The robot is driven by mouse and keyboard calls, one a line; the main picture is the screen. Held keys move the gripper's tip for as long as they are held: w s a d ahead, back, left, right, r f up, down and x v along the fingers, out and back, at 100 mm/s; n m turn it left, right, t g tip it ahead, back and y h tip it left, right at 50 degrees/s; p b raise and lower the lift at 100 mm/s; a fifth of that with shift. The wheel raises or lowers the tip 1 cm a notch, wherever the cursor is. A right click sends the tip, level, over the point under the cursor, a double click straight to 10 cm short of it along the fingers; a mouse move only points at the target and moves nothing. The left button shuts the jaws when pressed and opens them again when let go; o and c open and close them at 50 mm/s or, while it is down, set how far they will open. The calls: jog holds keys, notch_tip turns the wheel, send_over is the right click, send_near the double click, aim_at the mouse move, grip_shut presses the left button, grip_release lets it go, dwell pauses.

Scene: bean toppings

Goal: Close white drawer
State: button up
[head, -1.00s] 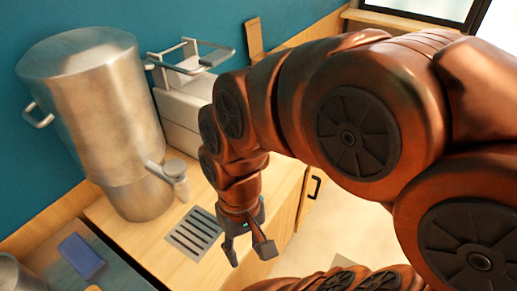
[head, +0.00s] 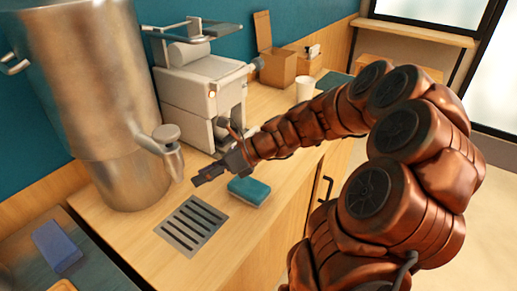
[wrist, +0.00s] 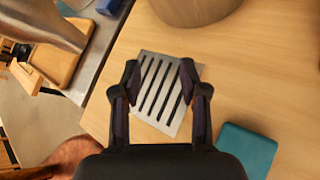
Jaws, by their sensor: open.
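No white drawer can be made out in either view. My gripper (head: 198,178) is over the wooden counter in the head view, stretched out to the left between the steel urn and a teal sponge. In the wrist view my gripper (wrist: 160,75) has its two fingers spread apart with nothing between them, above the slotted metal drain plate (wrist: 162,92). The drain plate also shows in the head view (head: 193,226), just in front of the gripper.
The tall steel urn (head: 95,100) stands at left. A white machine (head: 200,95) stands behind my gripper. The teal sponge (head: 249,191) lies close by. A white cup (head: 304,88) and cardboard box (head: 278,66) stand farther back. A wooden cabinet front (head: 290,215) has a black handle.

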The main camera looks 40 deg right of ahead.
jog(key=w+d+f+m+t+h, duration=0.1)
jog(key=d+f+m+t+h, duration=0.1)
jog(key=d+m, duration=0.5)
jog(key=w+d+f+m+t+h+b, duration=0.1)
jog(key=d+f+m+t, duration=0.1)
jog(key=d+m, duration=0.5)
jog(key=w+d+f+m+t+h, duration=0.1)
jog(key=d+m+t, duration=0.3)
jog(key=d, duration=0.9)
jog(key=shift+w+d+f+m+t+h, duration=0.1)
jog(key=shift+f+m+h, duration=0.15)
jog(key=shift+m, duration=0.25)
jog(key=shift+w+a+f+m+t+h, duration=0.1)
jog(key=shift+f+m+h, duration=0.15)
jog(key=shift+m, duration=0.25)
jog(key=shift+w+d+f+m+t+h, duration=0.15)
jog(key=shift+m+h, duration=0.15)
jog(key=shift+m, duration=0.2)
jog(key=shift+x, duration=3.75)
grip_shut()
